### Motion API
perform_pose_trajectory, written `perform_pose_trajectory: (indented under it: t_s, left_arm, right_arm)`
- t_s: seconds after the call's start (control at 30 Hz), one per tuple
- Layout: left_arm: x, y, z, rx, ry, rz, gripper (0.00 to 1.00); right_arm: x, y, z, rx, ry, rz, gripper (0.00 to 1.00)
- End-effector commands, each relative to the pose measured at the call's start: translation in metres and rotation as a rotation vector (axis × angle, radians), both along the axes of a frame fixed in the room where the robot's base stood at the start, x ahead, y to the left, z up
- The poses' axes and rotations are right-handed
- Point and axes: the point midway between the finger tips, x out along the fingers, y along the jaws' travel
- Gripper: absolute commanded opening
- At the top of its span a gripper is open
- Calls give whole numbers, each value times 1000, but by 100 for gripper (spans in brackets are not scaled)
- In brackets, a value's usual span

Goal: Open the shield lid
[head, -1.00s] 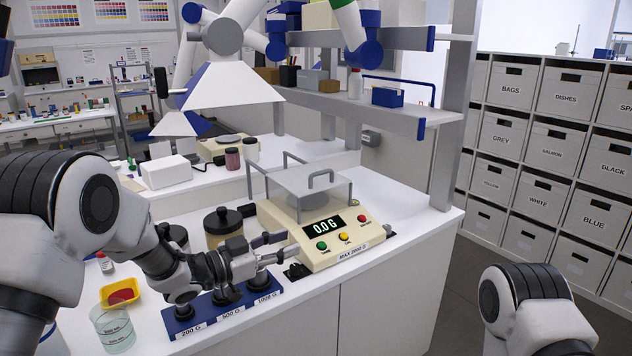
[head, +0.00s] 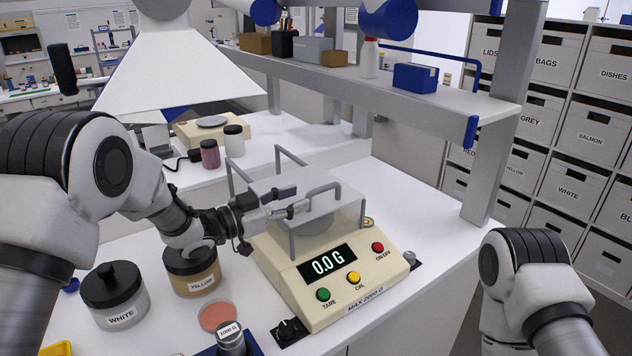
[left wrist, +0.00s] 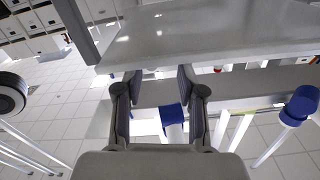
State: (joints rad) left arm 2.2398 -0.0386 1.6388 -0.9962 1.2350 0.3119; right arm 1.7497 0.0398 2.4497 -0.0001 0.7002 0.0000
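The beige balance (head: 330,285) reads 0.0 G. Its clear shield lid (head: 342,208) lies flat on top over the pan, with thin grey posts at its edges. A grey bar handle (head: 325,189) stands up from the lid. My left gripper (head: 297,201) reaches in from the left at handle height, its fingertips close to the handle's near end. Whether they touch it I cannot tell. In the left wrist view its two fingers (left wrist: 157,82) are apart with nothing clearly held between them. My right gripper is out of view; only my right arm shows.
A yellow jar (head: 190,275) and a white jar (head: 115,300) stand left of the balance, below my left arm. A 1000 G weight (head: 230,338) is at the front. A shelf (head: 400,95) and its post (head: 500,140) rise behind and to the right.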

Motion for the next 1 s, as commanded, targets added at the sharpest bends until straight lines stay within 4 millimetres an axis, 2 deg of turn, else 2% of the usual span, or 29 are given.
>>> perform_pose_trajectory:
  t_s: [0.1, 0.3, 0.57, 0.6, 0.67, 0.7, 1.0]
  left_arm:
    - [14, -21, 4, 3, -1, -4, 39]
    - [32, -46, 2, 1, -1, -1, 39]
    - [35, -50, 1, -1, 0, 0, 39]
    - [35, -50, 1, -1, 0, 0, 36]
    - [35, -50, 1, -1, 0, 0, 14]
    - [35, -50, 1, -1, 0, 0, 0]
    - [37, -48, -1, 0, 1, -1, 0]
  right_arm:
    - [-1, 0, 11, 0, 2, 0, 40]
    - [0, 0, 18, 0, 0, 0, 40]
    - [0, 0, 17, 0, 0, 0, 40]
    - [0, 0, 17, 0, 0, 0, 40]
    - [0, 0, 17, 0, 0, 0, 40]
    - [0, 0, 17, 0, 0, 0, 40]
    - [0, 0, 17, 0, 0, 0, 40]
